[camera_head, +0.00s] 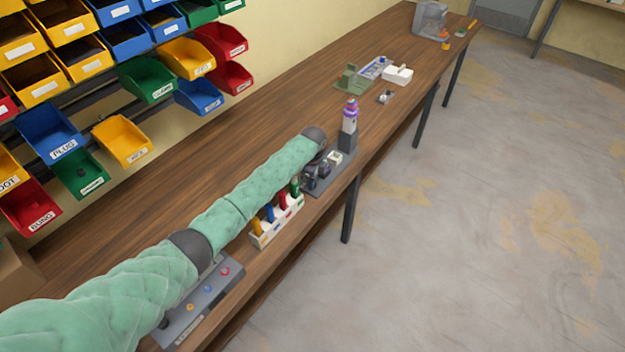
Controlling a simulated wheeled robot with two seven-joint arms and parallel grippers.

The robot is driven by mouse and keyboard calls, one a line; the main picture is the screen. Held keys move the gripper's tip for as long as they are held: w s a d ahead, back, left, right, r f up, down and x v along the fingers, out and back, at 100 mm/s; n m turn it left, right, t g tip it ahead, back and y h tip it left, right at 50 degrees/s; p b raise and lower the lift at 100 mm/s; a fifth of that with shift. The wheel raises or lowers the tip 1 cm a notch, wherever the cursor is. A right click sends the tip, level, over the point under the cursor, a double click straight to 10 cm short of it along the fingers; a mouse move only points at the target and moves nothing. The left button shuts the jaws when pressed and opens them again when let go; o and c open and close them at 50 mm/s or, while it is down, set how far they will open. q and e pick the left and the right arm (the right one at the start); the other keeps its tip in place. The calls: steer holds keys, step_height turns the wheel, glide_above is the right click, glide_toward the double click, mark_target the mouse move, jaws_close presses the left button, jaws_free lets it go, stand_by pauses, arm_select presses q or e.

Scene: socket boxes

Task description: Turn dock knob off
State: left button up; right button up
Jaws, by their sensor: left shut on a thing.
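The dock (343,163) is a dark grey plate near the table's front edge, with a dark upright block and small parts on it. A purple-topped piece (349,113) stands upright on the block. My left arm, in a green padded sleeve, reaches in from the lower left. My left gripper (311,179) points down at the dock's near left end. It is shut on what looks like the dock knob, which its fingers and wrist mostly hide. My right gripper is not in view.
A white rack (264,237) with colored pieces stands just left of the dock, below my forearm. A grey panel with colored knobs (208,289) lies farther left. Bins (123,140) hang at the back. Green and white fixtures (397,75) stand farther along the table.

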arm_select(q)
steer(key=n, duration=0.3)
steer(key=shift+r+n+p, duration=0.1)
steer(key=shift+n+p, duration=0.3)
steer(key=shift+n, duration=0.7)
steer(key=o, duration=1)
